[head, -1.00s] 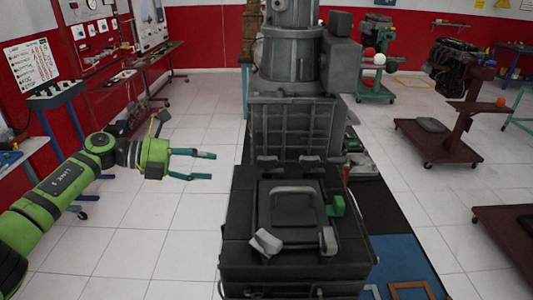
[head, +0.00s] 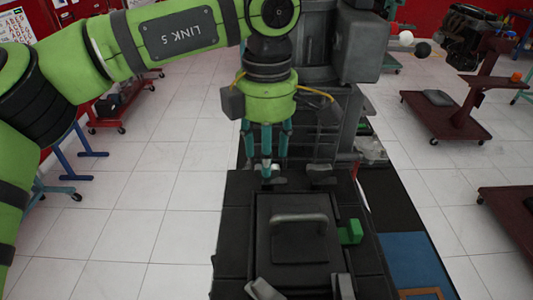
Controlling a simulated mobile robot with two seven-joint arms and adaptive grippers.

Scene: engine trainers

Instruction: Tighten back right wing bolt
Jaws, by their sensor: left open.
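A dark box-like machine top (head: 234,230) with a raised square lid and a grey handle (head: 299,220) fills the lower middle. Grey wing bolts sit near its corners: a back right one (head: 322,175), a back left one (head: 272,181), a front left one (head: 263,290) and a front right one (head: 343,288). My left gripper (head: 267,160) points down with its teal fingers open, just above or around the back left bolt as pictured. Its fingertips partly hide that bolt, and I cannot tell whether they touch it. My right gripper is out of view.
A green block (head: 350,232) stands at the lid's right side. A tall grey machine column (head: 357,45) rises right behind the box, close to my gripper. Dark red carts (head: 446,118) stand at the right.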

